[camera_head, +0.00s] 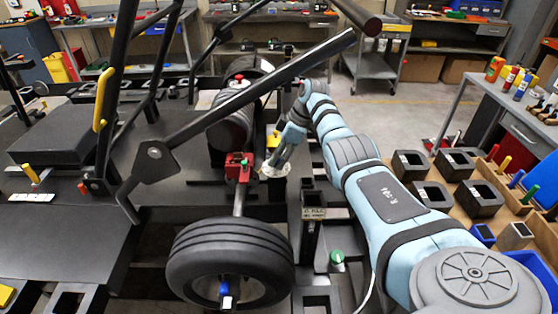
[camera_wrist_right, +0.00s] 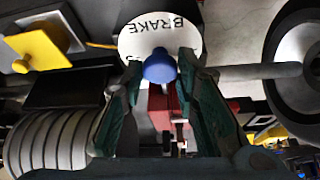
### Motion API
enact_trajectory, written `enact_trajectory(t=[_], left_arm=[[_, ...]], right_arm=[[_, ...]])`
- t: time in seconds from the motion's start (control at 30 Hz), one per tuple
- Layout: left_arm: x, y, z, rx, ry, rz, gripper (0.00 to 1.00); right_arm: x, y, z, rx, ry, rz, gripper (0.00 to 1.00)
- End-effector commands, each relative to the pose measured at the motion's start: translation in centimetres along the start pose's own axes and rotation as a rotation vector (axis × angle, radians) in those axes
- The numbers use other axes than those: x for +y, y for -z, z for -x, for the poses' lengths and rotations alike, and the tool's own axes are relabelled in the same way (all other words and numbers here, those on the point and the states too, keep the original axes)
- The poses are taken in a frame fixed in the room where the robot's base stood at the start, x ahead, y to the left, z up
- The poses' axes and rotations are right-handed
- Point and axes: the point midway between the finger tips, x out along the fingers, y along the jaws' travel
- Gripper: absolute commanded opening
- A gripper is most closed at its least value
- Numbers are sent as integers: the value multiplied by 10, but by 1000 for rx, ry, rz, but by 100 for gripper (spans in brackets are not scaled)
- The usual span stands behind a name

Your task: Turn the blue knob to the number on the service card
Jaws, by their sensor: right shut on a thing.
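The blue knob (camera_wrist_right: 159,67) shows in the right wrist view, in front of a round white dial (camera_wrist_right: 160,35) lettered BRAKE. Only part of a mark shows at the dial's lower left; the other numbers are hidden or out of view. My right gripper (camera_wrist_right: 158,72) has its two dark fingers on either side of the knob and is shut on it. In the head view my right gripper (camera_head: 276,164) reaches down to the white dial (camera_head: 267,172), and its fingers hide the knob. A small white label (camera_head: 313,213) stands on a dark post; its text is too small to read. My left gripper is not in view.
A red block (camera_head: 237,167) on the kart's shaft is close left of the gripper. A front tyre (camera_head: 230,262) lies nearer, and a dark slanting bar (camera_head: 265,88) crosses above. A green knob (camera_head: 337,257) stands at lower right. A bench with black holders (camera_head: 427,194) is at right.

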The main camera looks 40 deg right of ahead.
Motion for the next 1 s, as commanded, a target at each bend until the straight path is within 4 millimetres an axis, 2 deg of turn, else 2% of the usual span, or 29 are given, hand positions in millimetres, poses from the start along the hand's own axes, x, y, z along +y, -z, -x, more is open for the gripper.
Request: enact_trajectory(t=[0.37, 0.4, 0.5, 0.53, 0.83, 0.93, 1.0], left_arm=[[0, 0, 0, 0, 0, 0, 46], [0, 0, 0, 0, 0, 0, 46], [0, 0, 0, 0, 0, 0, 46], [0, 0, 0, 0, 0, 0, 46], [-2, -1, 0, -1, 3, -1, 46], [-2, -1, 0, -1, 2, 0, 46], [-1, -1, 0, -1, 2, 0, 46]], right_arm=[[0, -1, 0, -3, 4, 4, 0], [0, -1, 0, -3, 4, 4, 29], [0, -1, 0, -3, 4, 4, 45], [0, 0, 0, -3, 4, 4, 48], [0, 0, 2, -2, 3, 4, 48], [1, 0, 14, -1, 1, 4, 48], [1, 0, 29, 0, -1, 5, 48]])
